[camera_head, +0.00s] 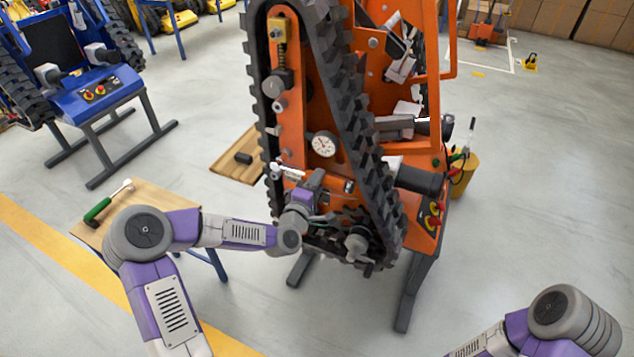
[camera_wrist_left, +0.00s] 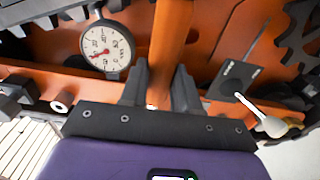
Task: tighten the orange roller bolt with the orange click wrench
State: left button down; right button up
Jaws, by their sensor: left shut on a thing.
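My left gripper (camera_head: 312,182) is in front of the orange tracked carrier's (camera_head: 295,60) side, below the round gauge (camera_head: 323,144). In the left wrist view its fingers (camera_wrist_left: 161,88) are shut on the orange handle (camera_wrist_left: 172,40) of what looks like the orange click wrench. In the head view a pale shaft with a small head (camera_head: 288,171) sticks out left of the gripper, beside the carrier's left edge. Pale bolt-like ends (camera_head: 279,104) line that edge; I cannot tell which is the orange roller bolt, or whether the wrench touches it. My right gripper is out of view.
A green-handled wrench (camera_head: 98,209) lies on a wooden table (camera_head: 150,200) at left. The black track (camera_head: 350,100) loops around the carrier's side. A pale-knobbed lever (camera_wrist_left: 268,124) is right of my fingers. A blue carrier (camera_head: 100,88) stands far left. Floor at right is mostly clear.

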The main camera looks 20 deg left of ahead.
pick_arm(q)
jog(key=a+r+n+p, duration=0.4)
jog(key=r+n+p, duration=0.4)
jog(key=r, duration=0.1)
jog(key=shift+w+r+n+p, duration=0.15)
jog(key=shift+r+n+p, duration=0.1)
jog(key=shift+n+p, duration=0.15)
dwell(1.8)
jog(key=shift+d, duration=0.1)
jog(key=shift+d+f+m+b, duration=0.4)
jog(key=shift+f+m+b, duration=0.1)
jog(key=shift+m+b, duration=0.15)
jog(key=shift+d+f+m+b, duration=0.4)
jog(key=shift+f+m+b, duration=0.15)
jog(key=shift+b, duration=0.1)
